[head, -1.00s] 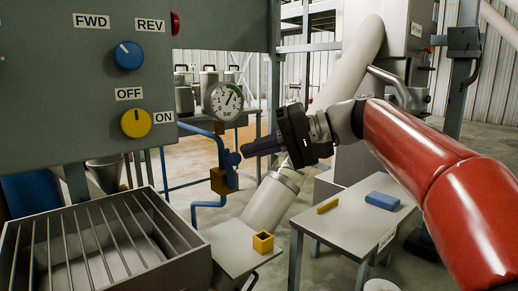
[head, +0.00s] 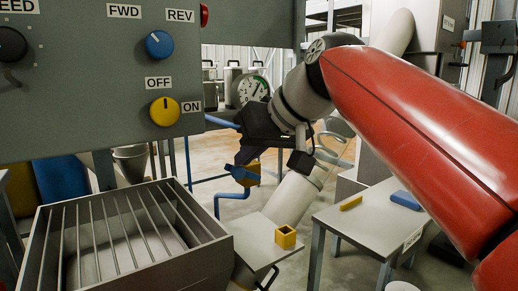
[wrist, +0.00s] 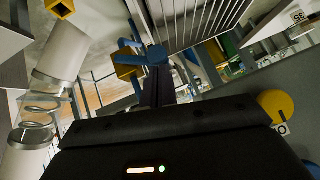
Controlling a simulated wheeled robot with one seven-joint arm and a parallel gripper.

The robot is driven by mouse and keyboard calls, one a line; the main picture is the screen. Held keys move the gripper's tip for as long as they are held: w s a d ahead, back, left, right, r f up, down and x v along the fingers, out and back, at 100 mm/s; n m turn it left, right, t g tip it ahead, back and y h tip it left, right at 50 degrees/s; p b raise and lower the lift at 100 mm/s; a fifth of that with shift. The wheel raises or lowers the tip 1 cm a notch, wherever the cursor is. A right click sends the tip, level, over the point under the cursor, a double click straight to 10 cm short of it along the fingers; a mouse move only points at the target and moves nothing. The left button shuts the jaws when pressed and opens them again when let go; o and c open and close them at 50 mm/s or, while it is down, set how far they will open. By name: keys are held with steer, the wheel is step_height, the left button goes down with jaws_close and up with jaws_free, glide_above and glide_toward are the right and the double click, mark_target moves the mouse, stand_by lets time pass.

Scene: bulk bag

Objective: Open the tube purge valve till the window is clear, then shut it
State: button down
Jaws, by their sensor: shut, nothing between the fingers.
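The purge valve has a yellow body (head: 252,174) on a blue pipe, with a blue handle (head: 238,171). My gripper (head: 243,159) is shut and empty, its dark fingers pointing down-left at the handle. In the wrist view the shut fingers (wrist: 157,75) reach up to the blue handle (wrist: 155,53), with the yellow body (wrist: 127,68) beside it. Fingertips and handle look very close or touching; I cannot tell which. The thick pale tube (head: 284,200) slopes behind. Its see-through window section (wrist: 36,122) shows at the left of the wrist view; its contents are unclear.
The grey control panel (head: 80,100) with blue and yellow knobs stands at left, above a barred hopper (head: 125,232). A round gauge (head: 252,90) is partly hidden behind my gripper. A side table (head: 345,222) at right holds a yellow and a blue block.

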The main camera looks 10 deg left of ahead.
mark_target(234, 176)
steer(key=s+a+f+n+t+h, duration=0.1)
steer(key=s+f+n+t+h+b, duration=0.1)
steer(key=shift+a+f+t, duration=0.35)
steer(key=shift+a+t, duration=0.05)
steer(key=shift+a+f, duration=0.1)
steer(key=shift+f, duration=0.25)
steer(key=shift+s+f+b, duration=0.1)
steer(key=shift+f+b, duration=0.05)
steer(key=shift+b, duration=0.15)
steer(key=s+d+r+p, duration=0.3)
steer(key=s+r, duration=0.4)
steer(key=r, duration=0.4)
steer(key=shift+d+p, duration=0.15)
steer(key=shift+p, duration=0.6)
